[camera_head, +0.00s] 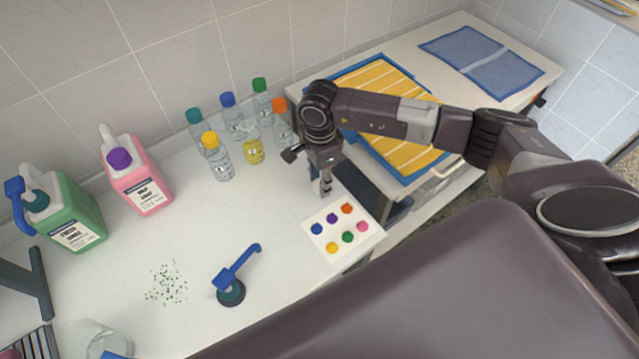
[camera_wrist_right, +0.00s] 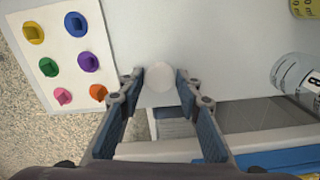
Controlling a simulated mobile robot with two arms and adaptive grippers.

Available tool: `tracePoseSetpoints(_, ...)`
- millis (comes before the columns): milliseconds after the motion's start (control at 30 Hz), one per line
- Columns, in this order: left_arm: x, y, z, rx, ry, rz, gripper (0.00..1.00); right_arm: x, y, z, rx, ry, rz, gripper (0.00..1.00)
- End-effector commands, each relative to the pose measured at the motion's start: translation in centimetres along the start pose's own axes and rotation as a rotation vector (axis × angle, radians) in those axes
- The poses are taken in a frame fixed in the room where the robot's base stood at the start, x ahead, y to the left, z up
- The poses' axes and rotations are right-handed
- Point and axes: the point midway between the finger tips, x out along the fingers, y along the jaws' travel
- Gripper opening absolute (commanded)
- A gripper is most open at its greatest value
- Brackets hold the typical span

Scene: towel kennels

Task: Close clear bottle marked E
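Several clear bottles stand in a group by the wall, with teal, blue, green, orange and yellow caps. The yellow-capped bottle (camera_head: 220,166) is in front. A bottle with yellow liquid (camera_head: 253,151) shows no coloured cap. The letters are too small to read, so I cannot tell which is E. My right gripper (camera_head: 325,190) hangs above the counter, right of the bottles. In the wrist view its fingertips (camera_wrist_right: 160,76) flank a pale round piece (camera_wrist_right: 162,88), apparently gripping it. A bottle side (camera_wrist_right: 298,76) shows at the right there. My left gripper is out of view.
A white card (camera_head: 329,218) with coloured discs lies close below my right gripper. A pink jug (camera_head: 148,185) and a green jug (camera_head: 75,220) stand at left. A blue pump head (camera_head: 236,270) lies in front. A striped towel (camera_head: 400,95) lies at right.

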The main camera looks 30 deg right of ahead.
Motion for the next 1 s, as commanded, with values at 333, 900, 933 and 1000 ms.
tracePoseSetpoints(333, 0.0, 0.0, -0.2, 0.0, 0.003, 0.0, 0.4, 0.0, 0.0, 0.0, 0.0, 0.0, 0.0, 0.19)
tracePoseSetpoints(900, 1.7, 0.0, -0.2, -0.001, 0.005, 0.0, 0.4, -7.0, -0.3, 0.0, -0.001, -0.001, -0.009, 0.19)
tracePoseSetpoints(933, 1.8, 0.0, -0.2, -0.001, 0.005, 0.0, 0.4, -7.8, -0.2, 0.0, -0.001, -0.001, -0.008, 0.19)
tracePoseSetpoints(1000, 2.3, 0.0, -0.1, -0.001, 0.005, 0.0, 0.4, -9.9, -0.2, 0.0, -0.001, -0.001, -0.009, 0.19)
